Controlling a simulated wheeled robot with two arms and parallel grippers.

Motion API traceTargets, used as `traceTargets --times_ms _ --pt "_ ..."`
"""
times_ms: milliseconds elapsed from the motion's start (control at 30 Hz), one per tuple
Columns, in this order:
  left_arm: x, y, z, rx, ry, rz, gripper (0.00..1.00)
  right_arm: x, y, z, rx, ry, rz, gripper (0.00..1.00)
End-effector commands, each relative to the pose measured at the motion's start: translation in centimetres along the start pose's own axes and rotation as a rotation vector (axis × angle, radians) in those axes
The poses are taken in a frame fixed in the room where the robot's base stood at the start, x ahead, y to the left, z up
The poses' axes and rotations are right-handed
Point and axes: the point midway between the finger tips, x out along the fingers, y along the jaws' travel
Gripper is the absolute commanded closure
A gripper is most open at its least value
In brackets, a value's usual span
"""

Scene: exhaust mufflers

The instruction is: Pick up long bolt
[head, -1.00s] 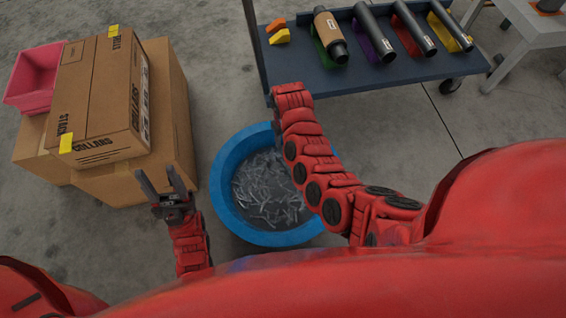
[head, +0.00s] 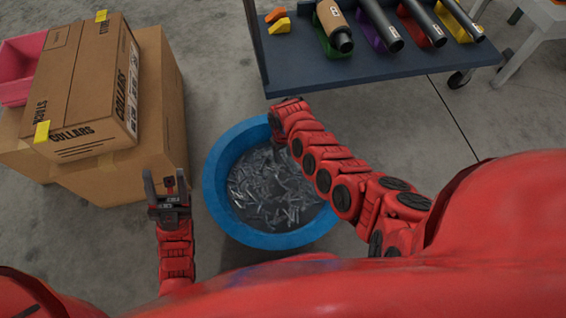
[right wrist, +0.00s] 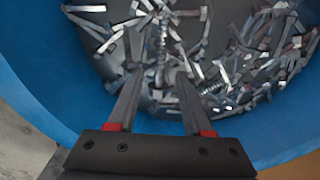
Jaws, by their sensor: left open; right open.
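Many loose metal bolts (head: 265,190) lie in a round blue tub (head: 215,180) on the floor. In the right wrist view, a long bolt (right wrist: 161,45) with visible thread lies among them, just beyond the gap between my fingertips. A second threaded piece (right wrist: 212,87) lies right of the fingers. My right gripper (right wrist: 158,78) is open and empty, pointing down at the pile over the tub's edge; the height above the bolts is hard to tell. In the head view it is mostly hidden by my arm. My left gripper (head: 165,180) is open and empty, left of the tub.
Stacked cardboard boxes (head: 160,110) and a pink bin (head: 20,70) stand at the left, close to my left gripper. A dark blue cart (head: 370,70) with mufflers, pipes and orange and yellow pieces (head: 279,20) stands behind the tub. Bare floor lies right of the tub.

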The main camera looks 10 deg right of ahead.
Motion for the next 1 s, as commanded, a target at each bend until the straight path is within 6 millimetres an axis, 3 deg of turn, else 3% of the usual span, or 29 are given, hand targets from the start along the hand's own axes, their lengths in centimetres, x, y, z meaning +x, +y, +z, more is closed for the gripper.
traceTargets --times_ms 33,67,333,600,1000 --pt "-1.11 0.55 0.16 -0.005 0.001 0.013 0.50 1.48 0.14 -0.03 0.000 0.001 0.002 0.50" --pt "-1.19 0.68 0.20 -0.007 0.001 0.018 0.50 1.71 0.15 -0.06 0.001 0.002 0.002 0.50" --pt "-0.89 0.77 0.26 -0.010 0.000 0.028 0.50 1.63 0.09 -0.03 0.002 0.002 0.001 0.51" --pt "-0.90 0.77 0.27 -0.010 -0.001 0.027 0.50 1.65 0.08 0.01 0.002 0.001 0.001 1.00" --pt "-0.92 0.77 0.27 -0.010 -0.001 0.027 0.50 1.67 0.07 0.02 0.002 0.000 0.000 1.00"
